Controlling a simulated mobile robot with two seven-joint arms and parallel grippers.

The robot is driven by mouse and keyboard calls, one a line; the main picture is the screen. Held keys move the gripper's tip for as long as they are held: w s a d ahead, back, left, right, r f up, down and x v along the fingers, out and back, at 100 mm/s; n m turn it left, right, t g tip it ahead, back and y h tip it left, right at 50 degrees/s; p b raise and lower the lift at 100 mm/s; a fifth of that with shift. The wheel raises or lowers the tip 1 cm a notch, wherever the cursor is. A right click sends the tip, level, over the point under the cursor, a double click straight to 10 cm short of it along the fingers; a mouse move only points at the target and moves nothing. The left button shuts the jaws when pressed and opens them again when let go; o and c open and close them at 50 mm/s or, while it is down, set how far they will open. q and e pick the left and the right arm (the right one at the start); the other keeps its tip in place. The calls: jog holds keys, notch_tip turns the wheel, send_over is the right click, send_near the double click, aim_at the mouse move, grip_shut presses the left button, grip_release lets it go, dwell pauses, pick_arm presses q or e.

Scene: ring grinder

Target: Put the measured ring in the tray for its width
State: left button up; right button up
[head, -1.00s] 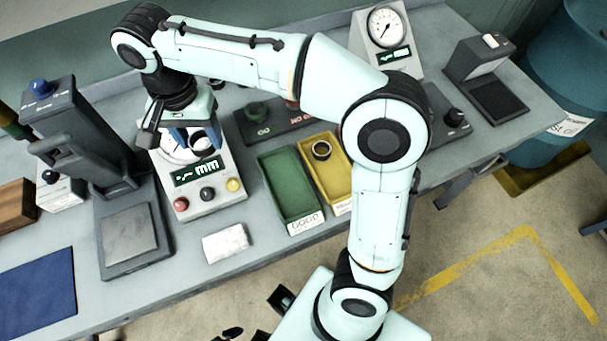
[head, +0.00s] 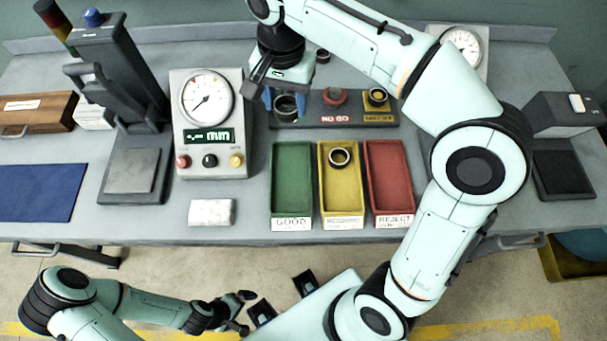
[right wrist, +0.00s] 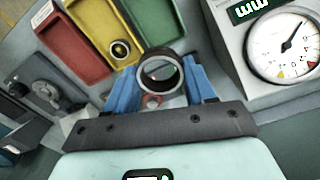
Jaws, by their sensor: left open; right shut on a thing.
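My right gripper (head: 286,100) is shut on a dark metal ring, held upright between its blue fingers in the right wrist view (right wrist: 143,75). In the head view it is over the left end of the dark gauge plate, behind the green tray. The green GOOD tray (head: 291,147) looks empty. The yellow tray (head: 328,200) holds another ring (head: 340,157); its label is too small to read. The red REJECT tray (head: 390,185) looks empty. My left gripper (head: 243,312) is open and empty, low in front of the bench.
A dial gauge (head: 209,140) with an mm display stands left of the trays; its digits are unreadable. The gauge plate (head: 352,113) with a NO GO mark lies behind the trays. A white block (head: 212,212) lies left of the green tray. A press (head: 120,80) stands further left.

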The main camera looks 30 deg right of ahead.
jog(key=b, duration=0.3)
send_over(291, 162)
notch_tip(291, 162, down, 15)
jog(key=shift+f, duration=0.2)
pick_arm(q)
jog(key=shift+s+f+b, duration=0.15)
jog(key=shift+s+f, duration=0.15)
jog(key=shift+f, duration=0.4)
jog(key=shift+s+f+b, duration=0.1)
jog(key=shift+s+f, duration=0.2)
jog(key=shift+f, duration=0.4)
jog(key=shift+s+f+b, duration=0.15)
jog(key=shift+s+f, duration=0.15)
jog(key=shift+f, duration=0.4)
pick_arm(e)
jog(key=shift+f, duration=2.3)
jog(key=shift+f, duration=0.1)
jog(key=o, duration=0.8)
jog(key=shift+f, duration=0.1)
jog(key=shift+o, duration=0.7)
pick_arm(q)
jog(key=shift+f, duration=0.1)
